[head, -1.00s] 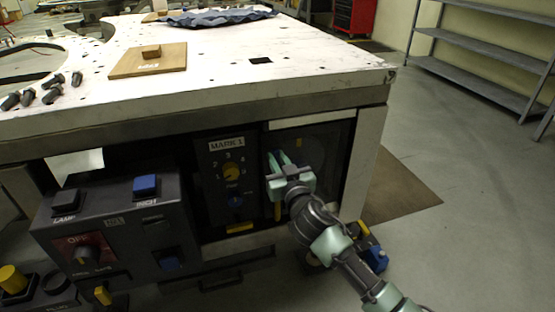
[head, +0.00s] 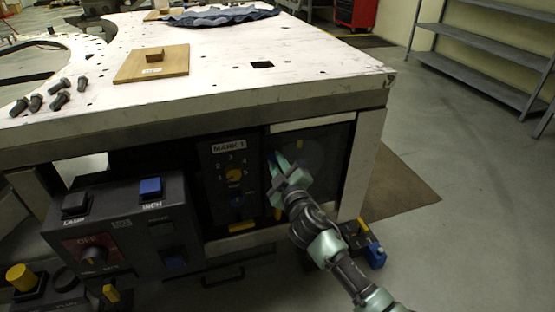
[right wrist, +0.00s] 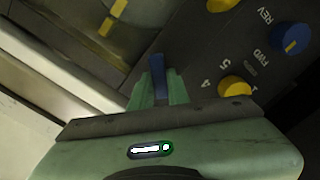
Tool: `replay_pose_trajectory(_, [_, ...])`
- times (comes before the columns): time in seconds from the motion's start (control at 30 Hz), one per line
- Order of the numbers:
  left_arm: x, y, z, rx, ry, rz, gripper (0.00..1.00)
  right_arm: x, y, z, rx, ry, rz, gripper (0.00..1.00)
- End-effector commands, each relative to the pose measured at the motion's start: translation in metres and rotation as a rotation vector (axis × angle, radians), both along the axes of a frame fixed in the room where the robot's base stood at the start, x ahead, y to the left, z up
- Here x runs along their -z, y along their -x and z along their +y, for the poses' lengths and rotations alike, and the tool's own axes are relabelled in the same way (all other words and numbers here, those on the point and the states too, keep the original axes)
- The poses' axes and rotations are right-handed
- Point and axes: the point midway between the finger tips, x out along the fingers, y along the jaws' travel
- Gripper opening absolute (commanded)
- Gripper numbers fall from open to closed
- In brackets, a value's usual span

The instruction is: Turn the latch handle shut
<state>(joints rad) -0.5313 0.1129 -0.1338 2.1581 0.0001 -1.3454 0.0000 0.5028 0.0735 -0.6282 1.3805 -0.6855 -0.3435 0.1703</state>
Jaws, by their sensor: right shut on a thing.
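The latch handle is a narrow blue bar (right wrist: 157,78) between my right gripper's green fingers in the right wrist view. My right gripper (head: 279,167) is shut on it at the dark latch panel (head: 327,152) under the table's front edge. The gripper's body and fingers hide most of the handle in the head view, and its pivot is hidden. A yellow mark (head: 278,213) shows on the panel below the gripper. My left gripper is not in view.
Left of the latch is a dial panel (head: 228,150) with a yellow knob (head: 233,174) and a blue knob (head: 237,201). A grey switch box (head: 125,225) projects forward at lower left. The white table (head: 290,80) overhangs above. The floor at right is open.

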Motion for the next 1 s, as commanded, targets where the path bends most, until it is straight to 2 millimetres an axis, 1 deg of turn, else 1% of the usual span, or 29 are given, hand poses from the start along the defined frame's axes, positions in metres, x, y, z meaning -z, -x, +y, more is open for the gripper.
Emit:
replay_pose_trajectory(0.2, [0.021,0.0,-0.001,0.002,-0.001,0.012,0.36,0.001,0.0,0.0,0.0,0.196,-0.061,0.0])
replay_pose_trajectory(0.5, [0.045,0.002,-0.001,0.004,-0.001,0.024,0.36,0.003,0.001,0.001,0.0,0.451,-0.143,0.0])
replay_pose_trajectory(0.8, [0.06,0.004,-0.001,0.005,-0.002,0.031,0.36,0.005,0.001,0.001,0.0,0.63,-0.201,0.0])
replay_pose_trajectory(1.0, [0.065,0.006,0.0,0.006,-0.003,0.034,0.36,0.005,0.001,0.001,0.0,0.689,-0.221,0.0])
